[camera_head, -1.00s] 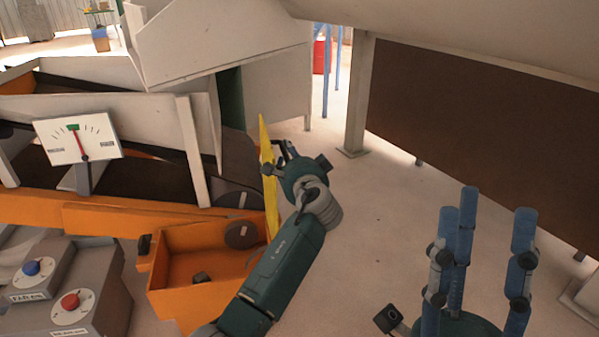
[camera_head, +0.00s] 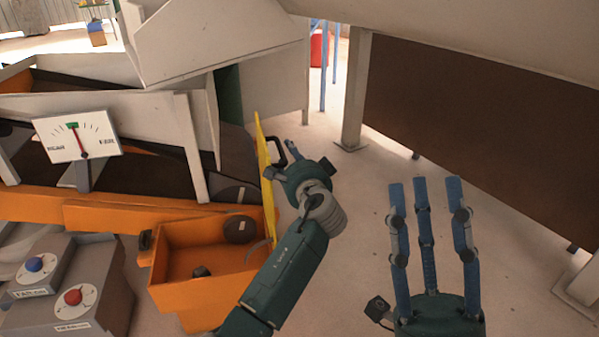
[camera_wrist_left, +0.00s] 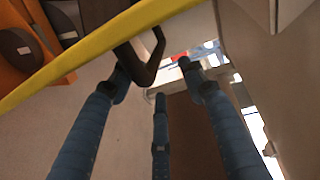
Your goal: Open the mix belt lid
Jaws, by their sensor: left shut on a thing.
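The yellow mix belt lid (camera_head: 264,165) stands nearly upright, seen almost edge-on, at the right side of the orange bin (camera_head: 180,268). In the left wrist view the lid (camera_wrist_left: 95,45) crosses as a yellow band, with its dark handle (camera_wrist_left: 150,62) below it. My left gripper (camera_head: 282,160) is at the handle on the lid's right face and is shut on it; its fingers show around the handle in the left wrist view (camera_wrist_left: 160,85). My right gripper (camera_head: 428,185) is open and empty, fingers pointing up, well right of the lid. The bin's inside is exposed and holds small dark parts.
At the left are a dial gauge (camera_head: 77,136), a blue button (camera_head: 34,264) and a red button (camera_head: 73,297) on grey boxes. White machine panels (camera_head: 215,40) rise behind the bin. A brown panel (camera_head: 480,130) stands at the right. The floor between is free.

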